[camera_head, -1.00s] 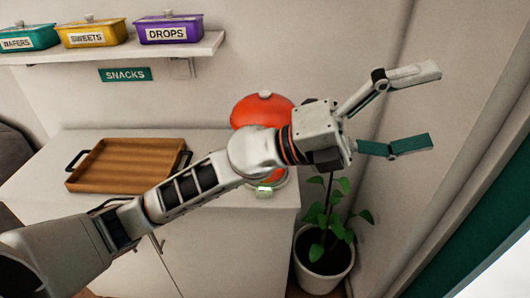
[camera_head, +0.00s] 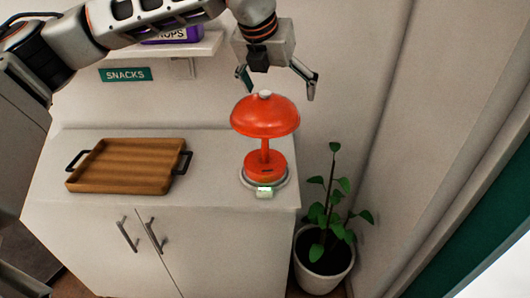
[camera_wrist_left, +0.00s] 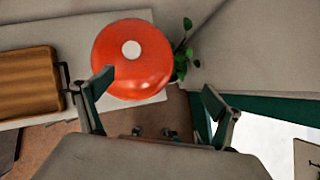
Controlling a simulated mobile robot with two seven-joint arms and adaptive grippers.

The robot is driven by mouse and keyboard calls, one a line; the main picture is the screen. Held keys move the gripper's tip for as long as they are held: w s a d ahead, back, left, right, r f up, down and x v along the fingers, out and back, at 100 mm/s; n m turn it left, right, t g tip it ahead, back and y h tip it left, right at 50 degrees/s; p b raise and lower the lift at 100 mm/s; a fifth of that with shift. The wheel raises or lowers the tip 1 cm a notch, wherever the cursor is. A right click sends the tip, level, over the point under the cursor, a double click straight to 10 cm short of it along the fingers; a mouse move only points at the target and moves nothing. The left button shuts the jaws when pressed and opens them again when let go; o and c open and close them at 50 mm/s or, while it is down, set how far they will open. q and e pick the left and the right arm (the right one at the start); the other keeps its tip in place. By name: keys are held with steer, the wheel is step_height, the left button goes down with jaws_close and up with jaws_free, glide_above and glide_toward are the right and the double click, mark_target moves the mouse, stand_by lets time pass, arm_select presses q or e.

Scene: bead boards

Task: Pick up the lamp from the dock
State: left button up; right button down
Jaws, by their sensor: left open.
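The red lamp (camera_head: 265,118) stands upright on its grey round dock (camera_head: 246,184) at the right end of the white cabinet top. It has a domed shade with a pale knob on top. My left gripper (camera_head: 278,88) is open and empty above the lamp, fingers pointing down. In the left wrist view the lamp shade (camera_wrist_left: 132,75) shows from above, with the open left gripper (camera_wrist_left: 158,100) in front of it; the shade lies toward the left finger. The dock is hidden there. My right gripper is not in view.
A wooden tray (camera_head: 122,142) with black handles lies left of the lamp on the cabinet (camera_head: 215,215). A potted plant (camera_head: 325,270) stands on the floor to the right. A shelf with a purple box (camera_head: 172,40) is behind my arm, above a SNACKS sign (camera_head: 125,74).

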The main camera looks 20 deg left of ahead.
mark_target(265, 93)
arm_select(q)
steer(key=shift+n+y, duration=0.7)
steer(key=a+r, duration=0.1)
steer(key=a, duration=0.1)
steer(key=w+a+r, duration=0.1)
steer(key=shift+a+r, duration=0.3)
steer(key=shift+a, duration=0.4)
steer(key=p+x, duration=0.1)
steer(key=x, duration=0.6)
steer(key=shift+w+a+f, duration=0.1)
steer(key=shift+w+f, duration=0.1)
